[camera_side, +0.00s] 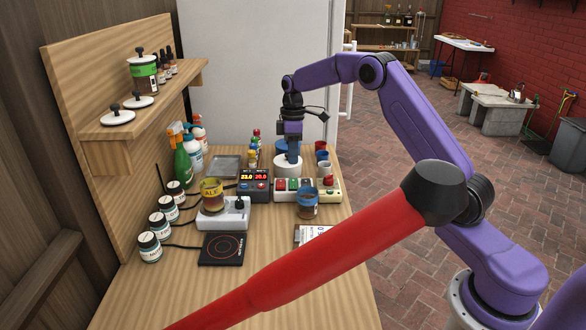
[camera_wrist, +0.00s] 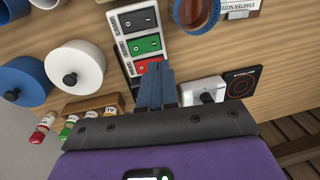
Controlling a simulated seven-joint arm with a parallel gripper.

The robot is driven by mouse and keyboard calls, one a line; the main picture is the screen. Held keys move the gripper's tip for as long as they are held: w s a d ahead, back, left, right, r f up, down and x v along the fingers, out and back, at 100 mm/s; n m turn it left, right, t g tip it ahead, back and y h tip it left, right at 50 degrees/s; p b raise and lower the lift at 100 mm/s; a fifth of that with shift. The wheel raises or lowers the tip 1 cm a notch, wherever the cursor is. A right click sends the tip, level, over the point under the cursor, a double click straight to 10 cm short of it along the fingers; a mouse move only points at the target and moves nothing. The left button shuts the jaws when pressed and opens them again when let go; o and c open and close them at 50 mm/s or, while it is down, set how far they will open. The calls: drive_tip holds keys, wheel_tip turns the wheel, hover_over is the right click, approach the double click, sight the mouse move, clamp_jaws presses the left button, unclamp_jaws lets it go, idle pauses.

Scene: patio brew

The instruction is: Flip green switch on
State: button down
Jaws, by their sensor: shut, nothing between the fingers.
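The green switch (camera_wrist: 146,44) is a rocker in a white switch strip, between a black rocker (camera_wrist: 138,20) and a red rocker (camera_wrist: 148,65). The strip also shows in the side view (camera_side: 325,193), on the table. My gripper (camera_wrist: 156,66) is shut and empty. In the wrist view its fingertips overlap the red rocker, just below the green one. In the side view my gripper (camera_side: 292,158) points down at the strip's far side, in front of a white round lid. I cannot tell whether the fingertips touch the strip, nor which way the green rocker is tilted.
A blue-rimmed cup (camera_side: 307,205) stands close in front of the strip. A display box (camera_side: 254,183) is at its left. A black hot plate (camera_side: 222,248) lies nearer the front. Bare table is at the front.

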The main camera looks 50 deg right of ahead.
wheel_tip(320, 180, up, 6)
drive_tip(key=shift+s+a+r, duration=0.25)
drive_tip(key=shift+s+a, duration=0.05)
drive_tip(key=s+a+r+n, duration=0.2)
drive_tip(key=s+a+r, duration=0.1)
drive_tip(key=s+a, duration=1.35)
drive_tip(key=s+d+f, duration=0.1)
drive_tip(key=s+f, duration=0.1)
drive_tip(key=s, duration=1)
drive_tip(key=s+d+f+n+t, duration=0.1)
drive_tip(key=s+d+f, duration=0.1)
drive_tip(key=s, duration=1.1)
drive_tip(key=shift+s+f+n+h, duration=0.2)
drive_tip(key=shift+n+h, duration=0.1)
